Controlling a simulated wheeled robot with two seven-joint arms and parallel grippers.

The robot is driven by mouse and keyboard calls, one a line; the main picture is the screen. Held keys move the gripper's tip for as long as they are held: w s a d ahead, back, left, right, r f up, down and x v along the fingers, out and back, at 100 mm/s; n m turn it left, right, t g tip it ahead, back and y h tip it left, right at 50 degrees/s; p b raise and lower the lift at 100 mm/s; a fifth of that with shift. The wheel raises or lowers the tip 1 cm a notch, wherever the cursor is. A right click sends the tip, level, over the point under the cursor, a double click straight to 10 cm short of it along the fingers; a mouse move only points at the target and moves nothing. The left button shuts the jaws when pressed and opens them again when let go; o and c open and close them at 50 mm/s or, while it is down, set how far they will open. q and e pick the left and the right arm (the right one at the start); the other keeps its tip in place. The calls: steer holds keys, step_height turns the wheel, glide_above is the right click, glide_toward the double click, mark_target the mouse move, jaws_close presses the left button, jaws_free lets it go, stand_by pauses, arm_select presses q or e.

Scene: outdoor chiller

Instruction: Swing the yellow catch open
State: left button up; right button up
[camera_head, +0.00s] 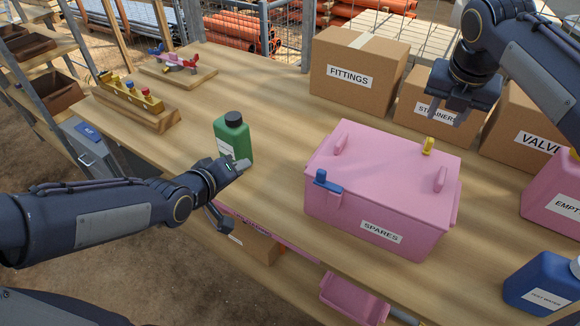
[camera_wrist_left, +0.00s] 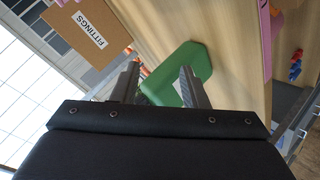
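The yellow catch (camera_head: 428,146) stands on the far edge of the lid of the pink SPARES box (camera_head: 340,215) in the head view. A blue catch (camera_head: 327,181) is on the near side of the same box, and the lid is down. My right gripper (camera_head: 450,107) hangs above and beyond the yellow catch, apart from it, with its fingers spread and nothing seen between them. My left gripper (camera_head: 234,196) is open at the table's front edge, left of the box. In the left wrist view its fingers (camera_wrist_left: 160,84) are apart, with the green bottle (camera_wrist_left: 184,70) beyond them.
The green bottle stands beside my left gripper. Cardboard boxes marked FITTINGS (camera_head: 352,75) and STRAINERS (camera_head: 412,112) stand behind the pink box. A blue jug (camera_head: 540,283) and pink EMPTY container (camera_head: 553,200) are at right.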

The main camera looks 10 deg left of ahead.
arm_select(q)
steer(key=w+d+f+n+t+h, duration=0.1)
steer(key=w+d+h, duration=0.2)
steer(key=w+d, duration=0.15)
steer(key=n+t+h, duration=0.2)
steer(key=h, duration=0.3)
glide_toward(317, 150)
steer(key=w, duration=0.2)
steer(key=x, duration=0.7)
steer(key=shift+d+f, duration=0.4)
steer(key=shift+d, duration=0.05)
steer(key=shift+c, duration=0.3)
jaws_close()
arm_select(e)
steer(key=shift+c, duration=0.2)
